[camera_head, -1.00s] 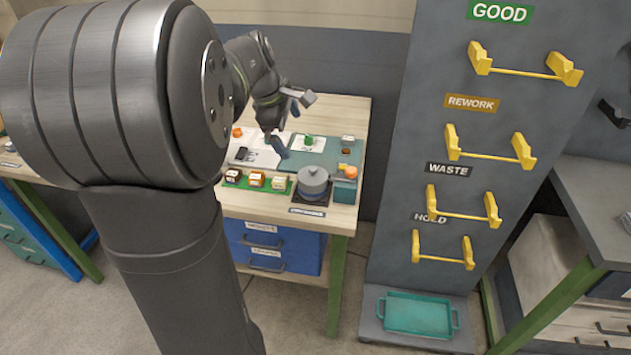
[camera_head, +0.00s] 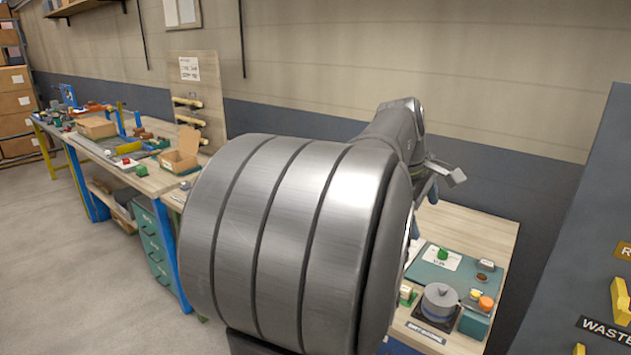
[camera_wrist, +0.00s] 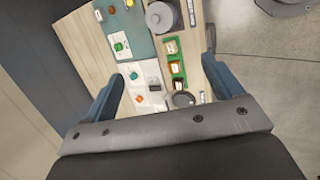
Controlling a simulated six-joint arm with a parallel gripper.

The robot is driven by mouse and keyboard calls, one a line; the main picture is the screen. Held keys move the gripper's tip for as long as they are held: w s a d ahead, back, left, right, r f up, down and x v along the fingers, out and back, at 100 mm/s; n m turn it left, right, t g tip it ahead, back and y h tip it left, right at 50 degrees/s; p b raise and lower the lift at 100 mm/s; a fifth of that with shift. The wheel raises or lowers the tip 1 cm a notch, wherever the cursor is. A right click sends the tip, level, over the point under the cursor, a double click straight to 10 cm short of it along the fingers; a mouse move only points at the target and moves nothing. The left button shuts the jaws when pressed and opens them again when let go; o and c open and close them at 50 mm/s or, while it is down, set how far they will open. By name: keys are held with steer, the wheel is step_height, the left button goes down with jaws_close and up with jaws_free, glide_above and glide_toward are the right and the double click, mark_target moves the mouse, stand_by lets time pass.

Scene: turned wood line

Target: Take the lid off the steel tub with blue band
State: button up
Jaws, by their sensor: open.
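The steel tub with blue band (camera_head: 438,312) stands on a dark square mat on the wooden bench in the head view. Its grey lid (camera_head: 441,294) with a raised knob is on top. In the wrist view the lid (camera_wrist: 161,17) shows at the top edge, partly cut off, and hides the band. My gripper (camera_wrist: 163,62) is open and empty, with its blue fingers spread wide above the bench. The tub is beyond the fingers in the wrist view. In the head view my arm hides part of the bench, and the gripper is only partly seen.
A teal box (camera_head: 475,322) with an orange item (camera_head: 486,303) stands close right of the tub. A green tray (camera_wrist: 175,66) of small blocks lies beside it. Another round grey thing (camera_wrist: 183,99) sits lower in the wrist view. A dark rack panel (camera_head: 590,240) stands at the right.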

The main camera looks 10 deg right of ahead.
steer(key=c, duration=0.7)
steer(key=n+g, duration=0.1)
steer(key=n, duration=0.8)
glide_above(443, 287)
steer(key=a, duration=0.2)
step_height(443, 287, down, 20)
steer(key=shift+r, duration=0.1)
steer(key=shift+a+x, duration=0.15)
steer(key=shift+x, duration=1.2)
steer(key=shift+a+x, duration=0.15)
steer(key=shift+x, duration=1.25)
